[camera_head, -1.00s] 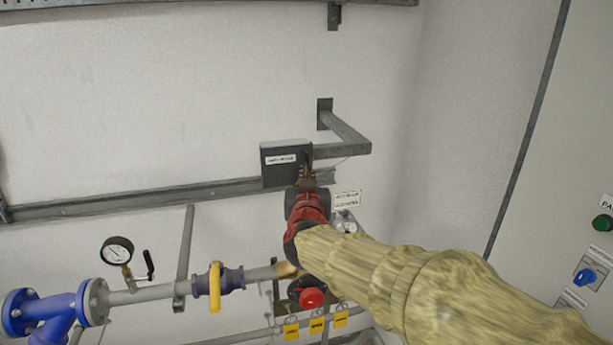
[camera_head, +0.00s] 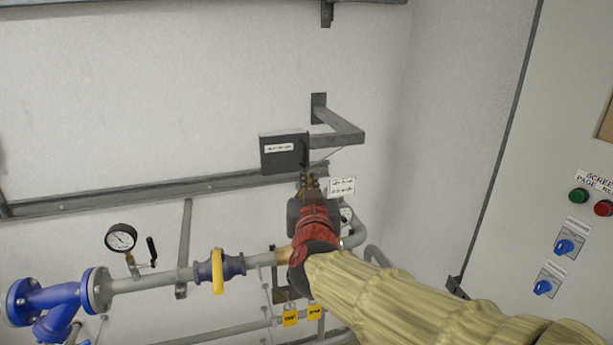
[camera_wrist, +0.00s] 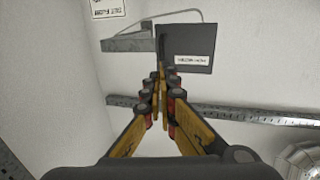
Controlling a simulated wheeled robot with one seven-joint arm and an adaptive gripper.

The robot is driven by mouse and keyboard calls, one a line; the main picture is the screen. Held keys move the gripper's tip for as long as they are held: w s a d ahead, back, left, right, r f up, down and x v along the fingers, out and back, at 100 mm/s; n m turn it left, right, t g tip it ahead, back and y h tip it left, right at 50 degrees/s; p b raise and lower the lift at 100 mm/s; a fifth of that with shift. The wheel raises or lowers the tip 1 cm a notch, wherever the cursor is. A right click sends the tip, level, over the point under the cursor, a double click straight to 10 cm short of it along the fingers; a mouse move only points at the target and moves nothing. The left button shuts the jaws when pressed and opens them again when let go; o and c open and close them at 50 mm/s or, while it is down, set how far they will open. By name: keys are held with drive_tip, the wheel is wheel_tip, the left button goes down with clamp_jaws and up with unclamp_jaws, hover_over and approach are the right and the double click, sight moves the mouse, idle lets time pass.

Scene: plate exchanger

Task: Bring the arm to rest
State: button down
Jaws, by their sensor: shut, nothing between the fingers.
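My gripper (camera_head: 308,182) is at the end of my arm, in front of the grey rail on the back wall. In the wrist view its two yellow fingers (camera_wrist: 161,95) are drawn together and nothing shows between them. The fingertips point toward a dark grey box (camera_head: 285,152) with a white label. The box also shows in the wrist view (camera_wrist: 187,46), just beyond the fingertips. I cannot tell whether they touch it. My arm, in a yellowish sleeve, hides part of the pipework below.
A pipe with a yellow-handled valve (camera_head: 217,272), a pressure gauge (camera_head: 121,238) and a blue fitting (camera_head: 48,303) runs along the lower left. A grey bracket (camera_head: 337,130) juts out above the gripper. A control cabinet (camera_head: 540,150) with knobs stands at right.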

drive_tip(key=s+a+f+n+g+y, duration=0.2)
drive_tip(key=s+a+f+g+y, duration=0.45)
drive_tip(key=f, duration=0.55)
drive_tip(key=s+f+n+g+h+b, duration=0.1)
drive_tip(key=s+f+g+b, duration=0.25)
drive_tip(key=s+f, duration=0.5)
drive_tip(key=s+d+f+m+g+h+b, duration=0.1)
drive_tip(key=s+d+f+h+b, duration=0.2)
drive_tip(key=s+d+f+b, duration=0.6)
drive_tip(key=s+d+f+m+g+h+b, duration=0.1)
drive_tip(key=s+d+f+m+h+b, duration=0.1)
drive_tip(key=s+d+f+b, duration=0.6)
drive_tip(key=shift+s+d+f+h+b, duration=0.4)
drive_tip(key=shift+d+f+b, duration=0.65)
drive_tip(key=shift+d+f, duration=2.15)
drive_tip(key=shift+d+r, duration=0.25)
